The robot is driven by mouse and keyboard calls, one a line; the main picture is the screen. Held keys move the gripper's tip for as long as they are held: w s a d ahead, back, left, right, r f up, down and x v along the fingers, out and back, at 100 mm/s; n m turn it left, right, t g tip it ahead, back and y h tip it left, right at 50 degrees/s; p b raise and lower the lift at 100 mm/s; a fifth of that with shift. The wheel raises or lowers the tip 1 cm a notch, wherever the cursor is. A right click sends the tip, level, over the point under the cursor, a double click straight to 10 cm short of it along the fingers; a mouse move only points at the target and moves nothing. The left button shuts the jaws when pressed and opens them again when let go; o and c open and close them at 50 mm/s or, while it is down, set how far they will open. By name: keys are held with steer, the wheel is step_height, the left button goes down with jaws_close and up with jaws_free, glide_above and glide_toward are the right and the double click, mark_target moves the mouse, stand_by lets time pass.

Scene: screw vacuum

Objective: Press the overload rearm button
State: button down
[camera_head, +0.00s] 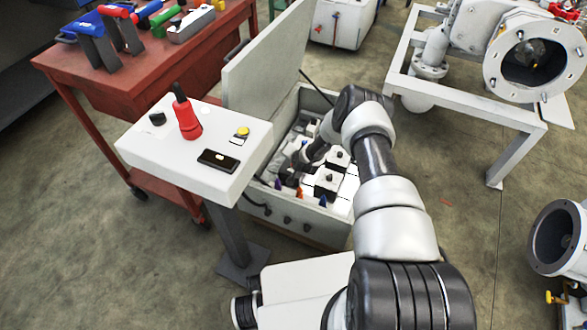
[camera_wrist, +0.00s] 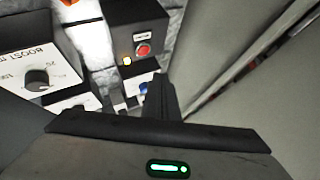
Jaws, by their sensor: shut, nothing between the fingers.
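The open grey control cabinet (camera_head: 345,221) stands at the middle, with my arm reaching in over it. In the wrist view a dark box (camera_wrist: 120,22) carries a red button (camera_wrist: 143,50) and a small yellow light (camera_wrist: 127,61). Below it a blue button (camera_wrist: 143,88) sits just left of my fingertips. I cannot read which button is the overload rearm. My gripper (camera_wrist: 160,84) is shut and empty, its fingertips very close to the blue button; contact cannot be told. In the head view my gripper (camera_head: 303,158) is small and dark inside the cabinet.
White panels with a black knob (camera_wrist: 37,79) lie left in the wrist view; the cabinet wall (camera_wrist: 225,50) is close on the right. The raised lid (camera_head: 262,65) stands behind. A white pedestal panel (camera_head: 150,150) and red workbench (camera_head: 120,70) are at left.

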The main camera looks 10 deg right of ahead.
mark_target(294, 169)
steer(key=shift+f, duration=1.55)
stand_by(0.9)
steer(key=shift+f, duration=0.45)
steer(key=shift+f, duration=0.45)
stand_by(0.6)
steer(key=shift+p, duration=0.3)
steer(key=shift+r+p, duration=0.45)
steer(key=shift+r, duration=0.4)
steer(key=shift+r+p, duration=1.65)
steer(key=shift+r, duration=0.9)
